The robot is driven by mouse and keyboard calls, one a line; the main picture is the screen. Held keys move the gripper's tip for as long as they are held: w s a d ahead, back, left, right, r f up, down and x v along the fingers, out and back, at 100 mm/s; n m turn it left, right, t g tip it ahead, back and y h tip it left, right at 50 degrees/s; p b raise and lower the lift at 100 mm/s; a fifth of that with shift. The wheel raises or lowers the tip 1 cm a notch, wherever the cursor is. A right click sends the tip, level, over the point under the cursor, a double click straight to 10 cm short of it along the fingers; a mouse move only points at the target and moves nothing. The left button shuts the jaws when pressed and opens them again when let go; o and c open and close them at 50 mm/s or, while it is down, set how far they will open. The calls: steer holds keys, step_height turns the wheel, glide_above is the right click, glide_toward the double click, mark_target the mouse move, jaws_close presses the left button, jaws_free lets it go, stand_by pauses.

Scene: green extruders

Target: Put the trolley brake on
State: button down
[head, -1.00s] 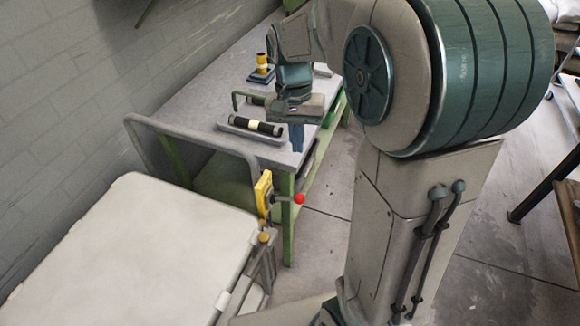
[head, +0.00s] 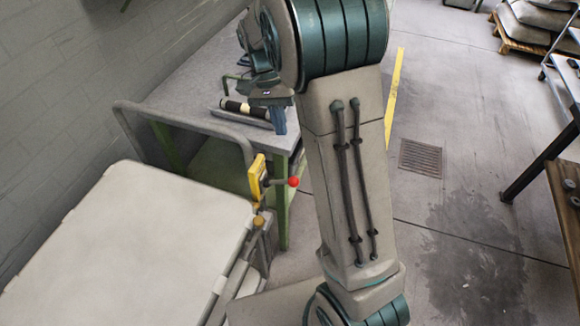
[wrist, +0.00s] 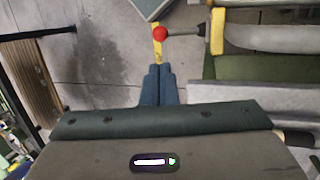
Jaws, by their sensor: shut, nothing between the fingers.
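The trolley (head: 130,240) stands at the lower left of the head view, with a pale padded top and a grey push rail. A yellow plate (head: 257,177) is fixed at its right end, and a brake lever with a red ball knob (head: 293,182) sticks out from it to the right. My gripper (head: 279,122) is above and behind the knob, pointing down and apart from it. In the wrist view the shut blue fingers (wrist: 159,84) are empty, and the red knob (wrist: 161,34) appears just beyond their tips with its lever running right.
A green-legged workbench (head: 190,85) stands behind the trolley, with a black roller (head: 245,109) on it. A wooden-topped table (head: 565,200) is at the right edge. The floor between is open, with a drain grate (head: 421,158).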

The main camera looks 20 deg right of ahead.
mark_target(293, 177)
steer(key=p+x, duration=0.1)
steer(key=x, duration=1.2)
steer(key=shift+f, duration=0.15)
